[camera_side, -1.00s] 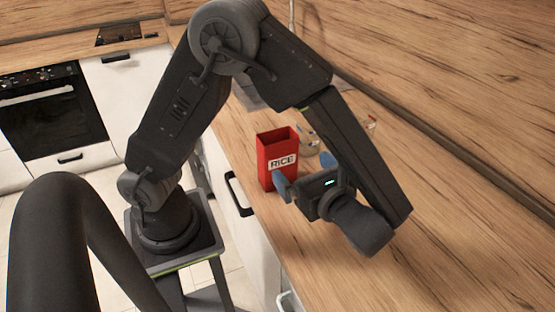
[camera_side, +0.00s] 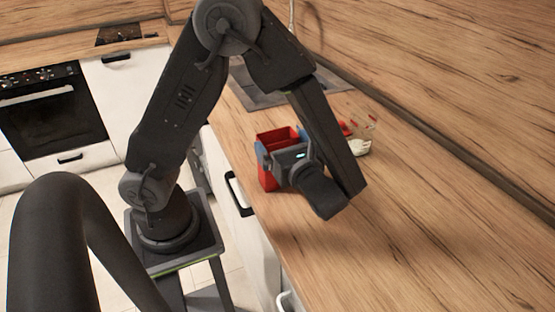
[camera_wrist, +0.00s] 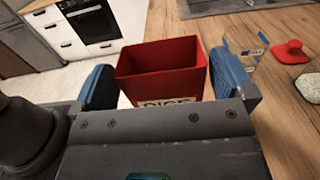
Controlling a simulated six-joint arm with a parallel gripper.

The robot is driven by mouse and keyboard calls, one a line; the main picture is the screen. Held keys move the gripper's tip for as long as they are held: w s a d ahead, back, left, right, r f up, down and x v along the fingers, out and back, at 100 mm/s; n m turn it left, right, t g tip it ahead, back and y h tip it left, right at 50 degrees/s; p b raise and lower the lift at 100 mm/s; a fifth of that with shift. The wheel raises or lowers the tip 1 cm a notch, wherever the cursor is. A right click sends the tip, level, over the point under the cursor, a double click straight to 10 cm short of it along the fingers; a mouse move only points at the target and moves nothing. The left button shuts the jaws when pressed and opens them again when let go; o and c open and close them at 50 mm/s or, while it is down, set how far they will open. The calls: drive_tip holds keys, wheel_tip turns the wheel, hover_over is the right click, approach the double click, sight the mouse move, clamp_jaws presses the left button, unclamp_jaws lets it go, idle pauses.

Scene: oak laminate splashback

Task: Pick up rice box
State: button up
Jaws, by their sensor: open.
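The red rice box (camera_side: 276,138) stands upright and open-topped on the wooden counter in the side view, partly hidden by my gripper. In the wrist view the rice box (camera_wrist: 163,60) is ahead, with its dark inside and part of its "RICE" label showing. My gripper (camera_side: 279,150) is open, with blue finger pads. In the wrist view the two pads of my gripper (camera_wrist: 165,84) are on either side of the box. A gap shows on the left; on the right the pad is close to the box, and I cannot tell whether it touches.
A clear container (camera_wrist: 253,56) and a red lidded object (camera_wrist: 291,54) stand right of the box. A whitish round item (camera_wrist: 309,88) lies nearby. A sink (camera_side: 262,88) is behind. The counter (camera_side: 430,220) is clear toward the front right.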

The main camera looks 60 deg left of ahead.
drive_tip(key=shift+a, duration=1.45)
drive_tip(key=shift+c, duration=0.4)
drive_tip(key=c, duration=1)
